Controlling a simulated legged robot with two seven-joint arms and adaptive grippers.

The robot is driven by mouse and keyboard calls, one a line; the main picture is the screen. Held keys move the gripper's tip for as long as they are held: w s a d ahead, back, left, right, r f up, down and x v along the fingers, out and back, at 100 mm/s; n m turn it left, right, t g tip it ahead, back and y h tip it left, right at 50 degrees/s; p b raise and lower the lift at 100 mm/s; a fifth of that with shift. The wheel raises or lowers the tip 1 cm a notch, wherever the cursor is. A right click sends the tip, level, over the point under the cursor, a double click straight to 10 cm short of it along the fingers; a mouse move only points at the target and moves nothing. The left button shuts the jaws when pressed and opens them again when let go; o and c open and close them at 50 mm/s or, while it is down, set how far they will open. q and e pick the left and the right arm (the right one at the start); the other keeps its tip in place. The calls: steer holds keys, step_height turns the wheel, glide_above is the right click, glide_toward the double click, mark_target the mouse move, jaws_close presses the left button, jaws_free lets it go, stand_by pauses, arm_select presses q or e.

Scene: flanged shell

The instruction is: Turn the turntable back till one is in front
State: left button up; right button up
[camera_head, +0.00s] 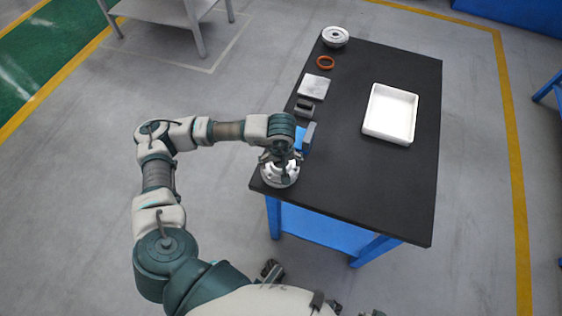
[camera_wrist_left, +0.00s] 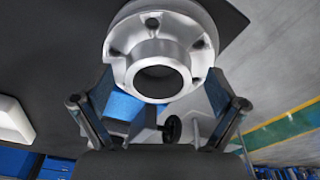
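A pale metal flanged shell (camera_head: 279,177) stands at the near left corner of the black table. In the left wrist view the shell (camera_wrist_left: 160,30) fills the top middle, with its round bore and several flange holes facing me. My left gripper (camera_head: 281,158) is over the shell from above. In the left wrist view its two fingers (camera_wrist_left: 162,85) are spread wide, with tips at either side of the flange; whether they touch it is unclear. I cannot make out a separate turntable or any number mark under the shell.
A blue and grey fixture (camera_head: 307,138) stands close behind the left gripper. Beyond it along the left edge lie a dark block (camera_head: 304,107), a grey plate (camera_head: 314,87), an orange ring (camera_head: 326,62) and a round flanged part (camera_head: 335,37). A white tray (camera_head: 391,113) sits right; the near right tabletop is clear.

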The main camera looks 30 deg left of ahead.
arm_select(q)
steer(key=shift+r, duration=0.35)
step_height(320, 180, up, 11)
steer(key=s, duration=0.1)
steer(key=shift+d, duration=0.4)
